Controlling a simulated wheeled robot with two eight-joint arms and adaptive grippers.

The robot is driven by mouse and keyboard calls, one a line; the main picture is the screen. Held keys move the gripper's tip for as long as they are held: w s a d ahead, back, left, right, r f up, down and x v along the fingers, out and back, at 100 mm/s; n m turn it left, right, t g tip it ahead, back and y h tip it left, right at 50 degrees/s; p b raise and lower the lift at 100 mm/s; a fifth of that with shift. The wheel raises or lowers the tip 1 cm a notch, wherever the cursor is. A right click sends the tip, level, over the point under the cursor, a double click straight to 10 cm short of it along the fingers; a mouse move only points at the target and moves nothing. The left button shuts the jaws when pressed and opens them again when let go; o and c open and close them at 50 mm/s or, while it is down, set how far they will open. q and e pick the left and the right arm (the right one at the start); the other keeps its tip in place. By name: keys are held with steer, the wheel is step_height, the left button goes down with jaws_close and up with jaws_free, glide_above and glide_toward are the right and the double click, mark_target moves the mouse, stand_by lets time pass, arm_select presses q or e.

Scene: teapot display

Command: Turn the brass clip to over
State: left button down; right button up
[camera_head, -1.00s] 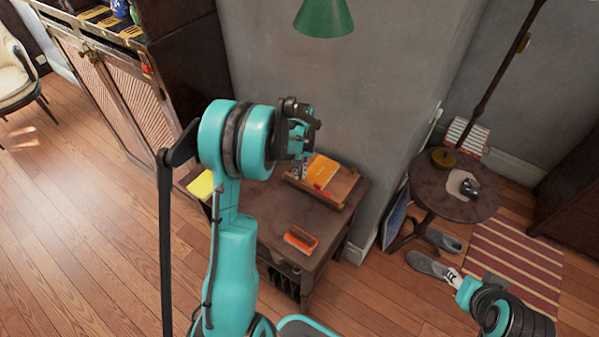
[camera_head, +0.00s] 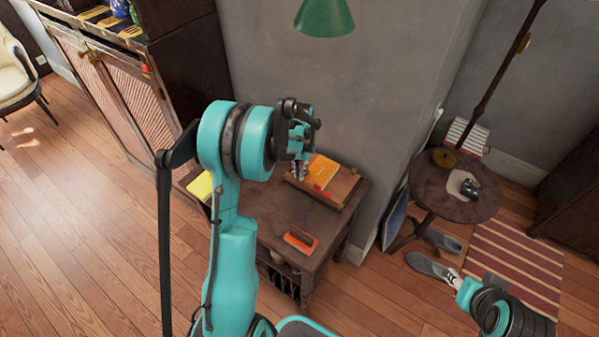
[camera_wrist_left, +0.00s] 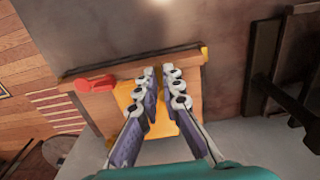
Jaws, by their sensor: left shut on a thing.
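My left gripper (camera_head: 299,168) reaches down to the left end of a wooden stand on the small table. In the left wrist view its two finger rows (camera_wrist_left: 160,73) run parallel, with a narrow gap, over the stand's upper edge. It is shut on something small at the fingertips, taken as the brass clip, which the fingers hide. A small yellow piece (camera_wrist_left: 205,54) shows at the stand's right corner; I cannot tell if it belongs to the clip. My right gripper (camera_head: 463,288) is at the lower right, away from the stand, its fingers unclear.
The stand bears an orange book (camera_head: 323,171) and a red piece (camera_wrist_left: 95,84). An orange-red block (camera_head: 300,240) lies on the small table (camera_head: 275,215). A green lamp shade (camera_head: 324,18) hangs above. A round table (camera_head: 425,196) stands right; floor at left is clear.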

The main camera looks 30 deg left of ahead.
stand_by(0.5)
arm_select(q)
steer(key=c, duration=1.7)
jaws_free()
step_height(320, 180, up, 12)
